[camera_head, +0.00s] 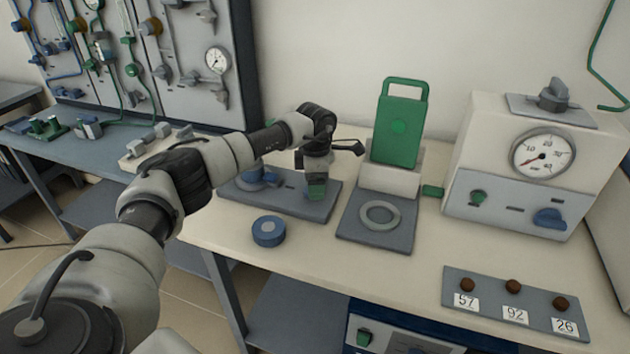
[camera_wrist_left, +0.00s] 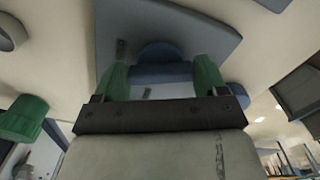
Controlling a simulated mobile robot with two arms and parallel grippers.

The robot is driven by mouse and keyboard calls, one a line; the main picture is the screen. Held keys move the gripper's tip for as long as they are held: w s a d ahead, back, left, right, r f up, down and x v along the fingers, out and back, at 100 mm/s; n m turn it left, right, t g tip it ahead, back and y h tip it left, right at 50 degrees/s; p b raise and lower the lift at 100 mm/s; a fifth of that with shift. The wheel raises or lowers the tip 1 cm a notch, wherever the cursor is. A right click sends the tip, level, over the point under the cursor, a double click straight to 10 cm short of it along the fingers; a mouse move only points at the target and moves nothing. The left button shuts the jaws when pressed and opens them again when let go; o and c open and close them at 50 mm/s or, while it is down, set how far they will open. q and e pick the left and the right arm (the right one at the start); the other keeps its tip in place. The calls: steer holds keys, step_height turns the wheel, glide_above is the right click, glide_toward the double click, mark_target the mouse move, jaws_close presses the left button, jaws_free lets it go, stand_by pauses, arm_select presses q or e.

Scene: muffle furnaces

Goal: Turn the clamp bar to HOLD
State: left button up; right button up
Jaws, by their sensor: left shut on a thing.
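My left gripper (camera_head: 317,190) reaches down over a grey base plate (camera_head: 322,206) on the bench. In the left wrist view, its green fingers stand on either side of a blue bar (camera_wrist_left: 160,72), which looks like the clamp bar, and are shut on it. A rounded blue part sits just beyond the bar, over the plate (camera_wrist_left: 200,38). In the head view, the gripper hides the bar. A dark mark shows on the plate, but no HOLD lettering is readable. My right gripper is not in view.
A blue puck (camera_head: 268,232) lies in front of the plate. To the right stand a fixture with a green handled panel (camera_head: 398,130), a gauge box (camera_head: 520,170) and a numbered strip with brown knobs (camera_head: 490,303). A valve panel (camera_head: 180,60) stands behind left.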

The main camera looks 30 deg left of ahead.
arm_select(q)
steer(key=m, duration=0.4)
steer(key=shift+r+m, duration=0.1)
steer(key=shift+m, duration=0.3)
stand_by(0.4)
steer(key=o, duration=0.9)
steer(key=shift+s, duration=0.1)
step_height(320, 180, up, 11)
steer(key=shift+f, duration=0.1)
steer(key=shift+f, duration=0.1)
stand_by(0.4)
